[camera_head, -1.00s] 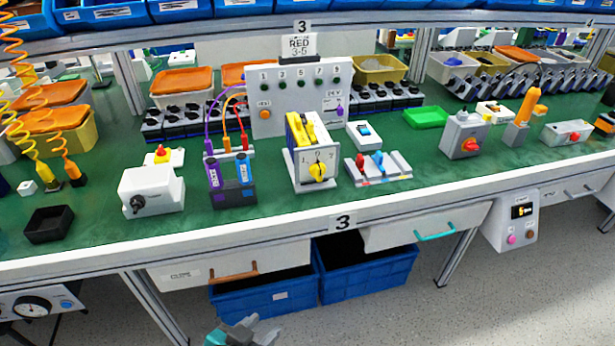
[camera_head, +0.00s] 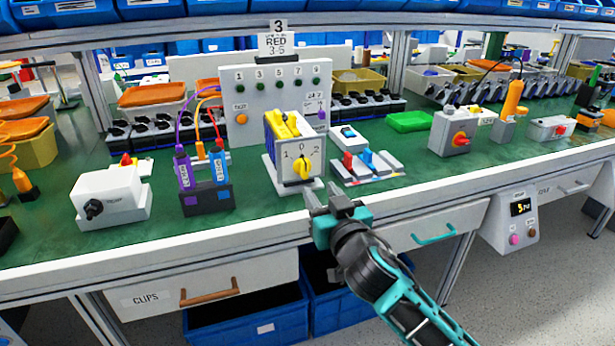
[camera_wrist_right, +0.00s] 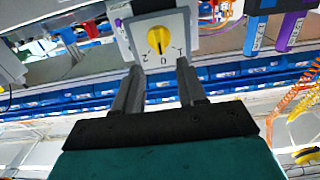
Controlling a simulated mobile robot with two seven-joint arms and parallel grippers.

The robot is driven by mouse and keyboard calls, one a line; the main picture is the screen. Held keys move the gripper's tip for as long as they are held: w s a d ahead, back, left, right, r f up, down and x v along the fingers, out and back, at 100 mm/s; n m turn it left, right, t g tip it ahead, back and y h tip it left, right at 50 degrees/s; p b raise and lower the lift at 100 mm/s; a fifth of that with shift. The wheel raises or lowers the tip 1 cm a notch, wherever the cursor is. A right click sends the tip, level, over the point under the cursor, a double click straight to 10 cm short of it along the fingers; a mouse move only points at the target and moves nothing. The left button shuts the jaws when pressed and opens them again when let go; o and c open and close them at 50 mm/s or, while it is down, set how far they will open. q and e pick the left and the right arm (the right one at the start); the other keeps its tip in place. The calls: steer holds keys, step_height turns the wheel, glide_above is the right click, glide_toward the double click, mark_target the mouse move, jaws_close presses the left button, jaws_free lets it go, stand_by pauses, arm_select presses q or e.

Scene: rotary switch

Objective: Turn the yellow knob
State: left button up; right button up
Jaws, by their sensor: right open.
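The plate bears the marks 1, 0 and 2. My right gripper (camera_head: 325,196) is open and empty, just in front of and slightly below the switch. In the right wrist view, the picture is upside down and the knob (camera_wrist_right: 159,40) shows beyond and between the two open fingers (camera_wrist_right: 158,85), apart from them. The knob's handle looks about upright there, in line with the 0. My left gripper is not in view.
Left of the switch stand purple and blue plugs (camera_head: 203,183) with cables to a white panel (camera_head: 275,100). Right of it is a base with red and blue levers (camera_head: 366,165). The bench's front edge (camera_head: 240,232) and drawers lie below my right arm.

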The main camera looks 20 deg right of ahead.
mark_target(306, 170)
steer(key=w+b, duration=0.1)
steer(key=w, duration=0.7)
steer(key=shift+w+a, duration=0.1)
steer(key=shift+w, duration=0.25)
jaws_close()
